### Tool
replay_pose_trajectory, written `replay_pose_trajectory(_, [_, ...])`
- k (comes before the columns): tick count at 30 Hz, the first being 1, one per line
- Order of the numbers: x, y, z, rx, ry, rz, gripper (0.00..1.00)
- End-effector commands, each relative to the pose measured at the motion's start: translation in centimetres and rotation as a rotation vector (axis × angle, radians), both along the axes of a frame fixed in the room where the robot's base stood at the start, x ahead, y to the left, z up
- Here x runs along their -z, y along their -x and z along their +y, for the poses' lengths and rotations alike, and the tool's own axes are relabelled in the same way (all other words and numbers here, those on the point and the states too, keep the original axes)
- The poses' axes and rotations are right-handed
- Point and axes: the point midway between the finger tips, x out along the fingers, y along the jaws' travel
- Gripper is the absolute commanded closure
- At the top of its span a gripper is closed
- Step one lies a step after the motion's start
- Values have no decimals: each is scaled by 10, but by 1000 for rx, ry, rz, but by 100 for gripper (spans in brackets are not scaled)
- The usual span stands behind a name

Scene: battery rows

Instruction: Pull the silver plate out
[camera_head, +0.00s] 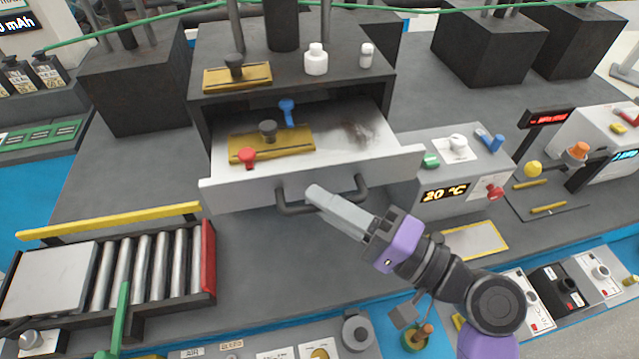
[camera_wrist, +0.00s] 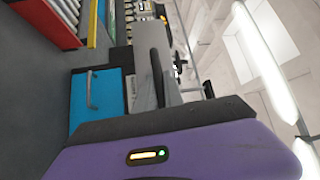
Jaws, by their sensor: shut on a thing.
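A silver-grey drawer (camera_head: 228,195) stands open from a dark cabinet. Its flat pale tray (camera_head: 345,125) and front are in the head view. A dark curved handle (camera_head: 290,209) sticks out from the drawer front. My gripper (camera_head: 318,194), with grey fingers, reaches from the lower right and is shut on the handle, its fingers hiding the middle of the bar. A separate flat silver plate (camera_head: 48,280) lies at the left end of a roller track.
In the drawer lie a yellow plate (camera_head: 295,146) with a dark knob, a red knob (camera_head: 247,158) and a blue knob (camera_head: 287,110). A white bottle (camera_head: 316,60) stands on the cabinet. A grey control box (camera_head: 455,165) is close to the right. Bench before the drawer is clear.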

Motion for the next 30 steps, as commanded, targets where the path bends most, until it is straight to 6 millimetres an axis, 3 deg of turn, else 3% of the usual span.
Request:
replay_pose_trajectory(9, [2,35,-12,4,1,3,100])
replay_pose_trajectory(23, [1,40,-13,3,2,2,100])
replay_pose_trajectory(24, [1,40,-13,3,2,2,85])
replay_pose_trajectory(27, [1,40,-13,3,1,2,66])
replay_pose_trajectory(30, [1,40,-13,2,1,1,66])
